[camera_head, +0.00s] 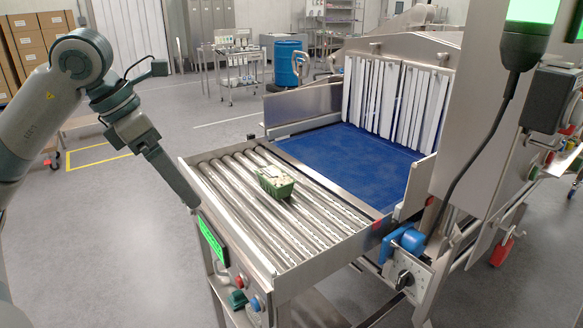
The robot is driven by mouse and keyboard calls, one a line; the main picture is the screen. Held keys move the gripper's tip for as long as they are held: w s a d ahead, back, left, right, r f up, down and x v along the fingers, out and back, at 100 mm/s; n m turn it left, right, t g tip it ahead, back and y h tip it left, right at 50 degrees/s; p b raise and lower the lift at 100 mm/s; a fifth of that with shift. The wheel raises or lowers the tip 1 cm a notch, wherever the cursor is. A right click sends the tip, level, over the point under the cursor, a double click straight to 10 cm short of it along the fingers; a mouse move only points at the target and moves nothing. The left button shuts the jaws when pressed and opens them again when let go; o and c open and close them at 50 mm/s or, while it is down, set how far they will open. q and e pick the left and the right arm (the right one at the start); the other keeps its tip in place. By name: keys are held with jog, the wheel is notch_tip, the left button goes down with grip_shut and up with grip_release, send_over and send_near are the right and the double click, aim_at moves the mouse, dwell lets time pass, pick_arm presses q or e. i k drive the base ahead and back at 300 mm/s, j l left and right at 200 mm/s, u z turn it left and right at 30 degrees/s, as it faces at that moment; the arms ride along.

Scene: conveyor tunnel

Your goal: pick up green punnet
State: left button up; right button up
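The green punnet (275,184) sits on the metal rollers of the roller table (318,228), about the middle of them. It is a small green tray with pale contents on top. My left gripper (190,200) hangs at the left edge of the roller table, pointing down and to the right, apart from the punnet. Its fingers appear as one dark bar from this angle, so I cannot tell whether it is open. My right gripper is not in view.
A blue belt (350,158) runs behind the rollers into a tunnel with white strip curtains (388,98). Metal side rails edge the rollers. A tall steel panel (480,120) with a hanging black cable stands on the right. The rollers around the punnet are clear.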

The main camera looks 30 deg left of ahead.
aim_at(277, 182)
jog(key=i, duration=0.85)
